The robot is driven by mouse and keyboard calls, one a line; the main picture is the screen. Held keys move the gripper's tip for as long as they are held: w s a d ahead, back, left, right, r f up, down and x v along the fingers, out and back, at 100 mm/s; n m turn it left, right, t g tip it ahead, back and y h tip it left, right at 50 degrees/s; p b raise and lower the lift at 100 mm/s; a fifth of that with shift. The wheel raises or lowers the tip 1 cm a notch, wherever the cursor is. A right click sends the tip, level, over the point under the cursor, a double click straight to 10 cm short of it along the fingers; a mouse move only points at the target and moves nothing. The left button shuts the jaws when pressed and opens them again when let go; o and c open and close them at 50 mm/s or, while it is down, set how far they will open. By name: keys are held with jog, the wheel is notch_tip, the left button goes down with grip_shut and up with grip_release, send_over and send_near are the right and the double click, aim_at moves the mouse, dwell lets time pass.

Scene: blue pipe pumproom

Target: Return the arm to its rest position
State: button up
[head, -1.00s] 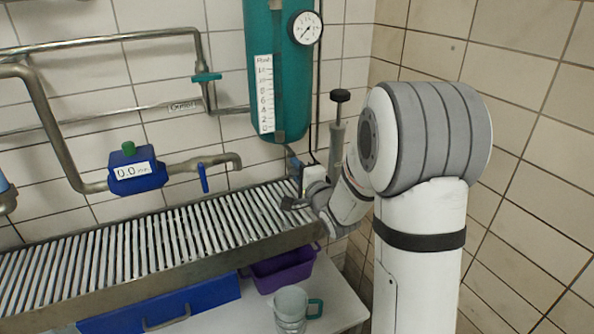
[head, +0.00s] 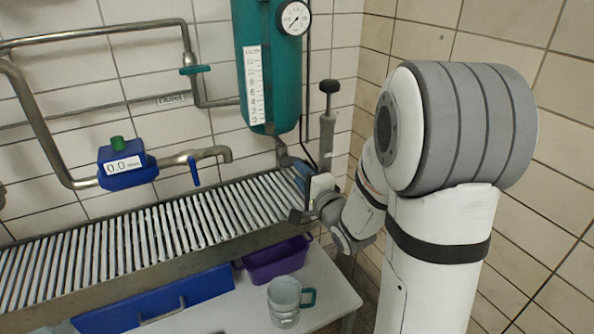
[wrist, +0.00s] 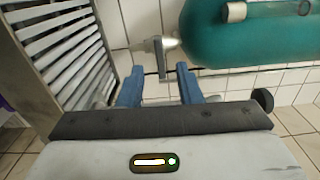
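My gripper (head: 299,183) is at the right end of the slatted metal grate, below the teal tank (head: 262,65); it is small and partly hidden by my wrist in the head view. In the wrist view my gripper (wrist: 158,70) shows two blue fingers standing apart with nothing held between them. A grey lever and tap below the tank (wrist: 250,40) show beyond the fingertips. My arm is bent, with its large white and grey joint at the right of the head view.
The slatted grate (head: 150,238) runs along the tiled wall. A grey pump with a black knob (head: 329,87) stands behind my wrist. A blue meter (head: 125,165) hangs on pipes. A purple bin (head: 275,262) and a clear jug (head: 284,300) are below.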

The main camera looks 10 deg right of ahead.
jog(key=s+d+r+n+g+h+p, duration=0.3)
jog(key=s+r+n+g+h+p, duration=0.2)
jog(key=s+r+n+g+p, duration=0.4)
jog(key=s+a+r+n+g+p, duration=0.2)
jog(key=s+r+n+g+p, duration=0.1)
jog(key=s, duration=0.5)
jog(key=s+a+r+n+g+p, duration=0.2)
jog(key=s+p, duration=0.3)
jog(key=s, duration=0.4)
jog(key=shift+r+n+g, duration=0.4)
jog(key=shift+r+n, duration=0.1)
jog(key=shift+n, duration=0.2)
